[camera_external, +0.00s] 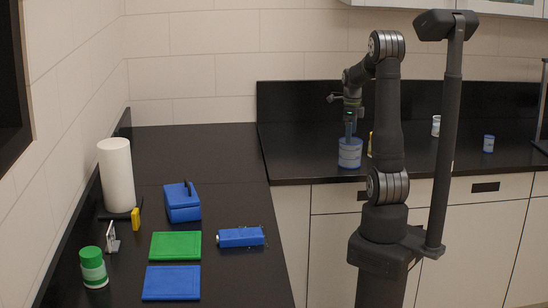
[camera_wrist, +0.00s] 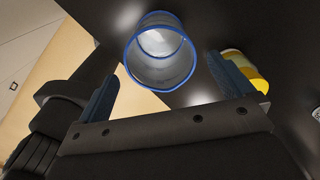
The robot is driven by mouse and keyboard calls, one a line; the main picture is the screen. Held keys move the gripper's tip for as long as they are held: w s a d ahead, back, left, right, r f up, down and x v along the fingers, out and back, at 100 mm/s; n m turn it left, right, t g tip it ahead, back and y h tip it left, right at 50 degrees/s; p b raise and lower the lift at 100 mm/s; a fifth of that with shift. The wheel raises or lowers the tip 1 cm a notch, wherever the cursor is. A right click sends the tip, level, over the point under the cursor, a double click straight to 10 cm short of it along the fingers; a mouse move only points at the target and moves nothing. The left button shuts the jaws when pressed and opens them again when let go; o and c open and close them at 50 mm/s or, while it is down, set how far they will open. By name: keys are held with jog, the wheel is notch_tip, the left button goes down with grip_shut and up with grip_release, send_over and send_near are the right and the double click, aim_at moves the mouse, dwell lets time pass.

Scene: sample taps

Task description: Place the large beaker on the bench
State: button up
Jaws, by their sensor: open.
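The large beaker (camera_external: 350,153) is clear with a blue rim and stands upright near the front edge of the black bench (camera_external: 290,158). In the wrist view the beaker (camera_wrist: 161,62) shows from above, empty, near the edge where the bench meets the pale cabinet front. My gripper (camera_external: 349,128) points down just above the beaker in the external view. In the wrist view my gripper (camera_wrist: 165,90) has its two blue-grey fingers wide apart, one toward each side of the beaker. Nothing is held. Whether a finger touches the beaker cannot be told.
A yellow-and-white container (camera_wrist: 243,70) stands close to the right finger. Smaller vessels (camera_external: 436,125) and (camera_external: 488,143) stand farther right. The left counter holds a paper roll (camera_external: 116,175), a blue box (camera_external: 182,203), green (camera_external: 176,245) and blue boards (camera_external: 171,283), and a green-capped jar (camera_external: 93,268).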

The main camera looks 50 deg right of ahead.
aim_at(350, 146)
notch_tip(350, 146, up, 6)
jog(key=shift+f, duration=0.1)
dwell(0.4)
notch_tip(350, 146, down, 12)
jog(key=shift+r, duration=1.95)
jog(key=shift+f, duration=0.15)
